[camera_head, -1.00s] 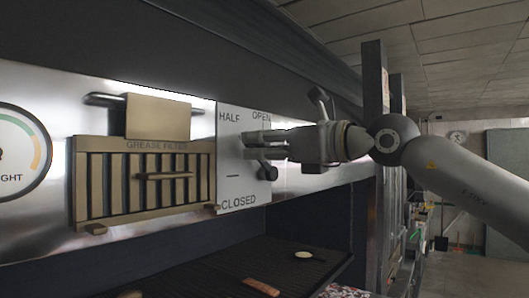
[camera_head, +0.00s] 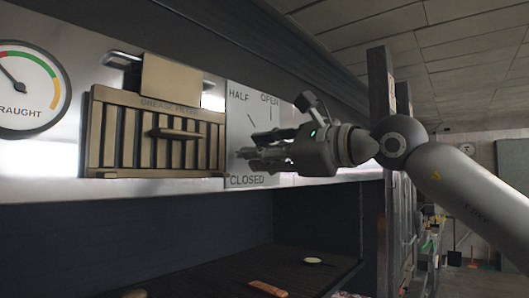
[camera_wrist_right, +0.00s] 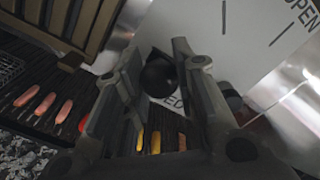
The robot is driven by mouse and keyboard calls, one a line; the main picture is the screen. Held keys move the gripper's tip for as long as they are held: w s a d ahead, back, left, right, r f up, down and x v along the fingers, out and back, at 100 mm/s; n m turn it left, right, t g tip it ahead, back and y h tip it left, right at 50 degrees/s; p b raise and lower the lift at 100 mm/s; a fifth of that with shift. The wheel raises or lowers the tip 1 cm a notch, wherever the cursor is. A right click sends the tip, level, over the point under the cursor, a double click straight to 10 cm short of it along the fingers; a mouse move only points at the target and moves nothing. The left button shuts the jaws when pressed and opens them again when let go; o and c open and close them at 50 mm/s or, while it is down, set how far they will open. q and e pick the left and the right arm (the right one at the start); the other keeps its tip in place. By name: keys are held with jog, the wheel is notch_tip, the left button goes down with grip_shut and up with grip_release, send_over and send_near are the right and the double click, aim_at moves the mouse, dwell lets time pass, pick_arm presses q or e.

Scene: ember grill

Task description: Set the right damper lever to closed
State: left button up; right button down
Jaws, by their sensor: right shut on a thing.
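The right damper's white plate (camera_head: 238,122) carries the marks HALF, OPEN and, at the bottom, CLOSED (camera_head: 246,181). My right gripper (camera_head: 248,158) reaches in from the right and stands in front of the plate's lower part, just above the word CLOSED. In the right wrist view, the lever's black round knob (camera_wrist_right: 158,77) sits between my two fingers, and the gripper is shut on it. The knob covers part of the CLOSED lettering there. The lever's arm and pivot are hidden in the head view. My left gripper is not in view.
The grease filter (camera_head: 155,135) with its handle is close to the left of the plate. A draught gauge (camera_head: 30,88) is farther left. Below is the dark grill, with sausages (camera_wrist_right: 46,103) in the right wrist view. A dark post (camera_head: 380,90) stands behind my right arm.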

jog(key=shift+a+f, duration=0.1)
jog(key=shift+f, duration=0.1)
jog(key=c, duration=1.1)
grip_release()
jog(key=shift+c, duration=0.2)
jog(key=v, duration=1.2)
